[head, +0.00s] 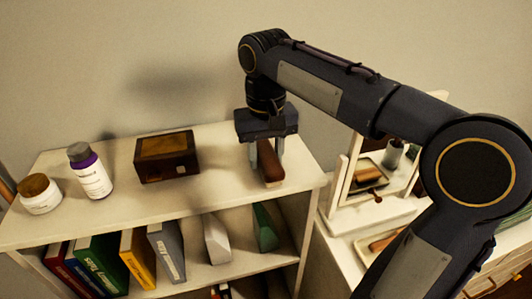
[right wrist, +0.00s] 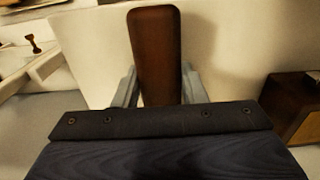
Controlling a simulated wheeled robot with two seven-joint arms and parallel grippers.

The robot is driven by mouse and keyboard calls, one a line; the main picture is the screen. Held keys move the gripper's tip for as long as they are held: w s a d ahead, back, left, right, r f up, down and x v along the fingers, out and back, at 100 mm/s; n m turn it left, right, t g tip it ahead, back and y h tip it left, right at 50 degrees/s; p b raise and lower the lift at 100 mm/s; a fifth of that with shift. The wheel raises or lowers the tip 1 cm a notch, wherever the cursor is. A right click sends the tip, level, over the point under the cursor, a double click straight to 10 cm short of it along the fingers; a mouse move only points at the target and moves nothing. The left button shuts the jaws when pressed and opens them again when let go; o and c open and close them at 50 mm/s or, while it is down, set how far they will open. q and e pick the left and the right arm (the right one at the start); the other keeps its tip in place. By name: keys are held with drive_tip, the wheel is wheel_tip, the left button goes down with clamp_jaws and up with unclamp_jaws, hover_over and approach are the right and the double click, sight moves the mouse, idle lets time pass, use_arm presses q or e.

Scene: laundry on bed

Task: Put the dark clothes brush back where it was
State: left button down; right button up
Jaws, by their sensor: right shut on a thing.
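The dark brown clothes brush (head: 271,168) is between the fingers of my right gripper (head: 266,157), at the right end of the white bookcase top. The gripper points down and is shut on it. In the right wrist view the brush (right wrist: 154,50) extends out between the two grey fingers (right wrist: 158,88), its smooth brown back facing the camera. I cannot tell whether the brush touches the bookcase top. My left gripper is not in view.
Books (head: 100,266) stand below. At right, a white dresser bears a mirror (head: 372,178) and a tan-brown item (head: 384,241).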

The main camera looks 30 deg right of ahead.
sight(266, 153)
drive_tip(key=o, duration=0.9)
drive_tip(key=shift+f, duration=0.15)
drive_tip(key=shift+o, duration=0.2)
drive_tip(key=shift+r, duration=0.25)
wheel_tip(266, 153, up, 12)
drive_tip(key=p, duration=0.2)
drive_tip(key=shift+f, duration=0.15)
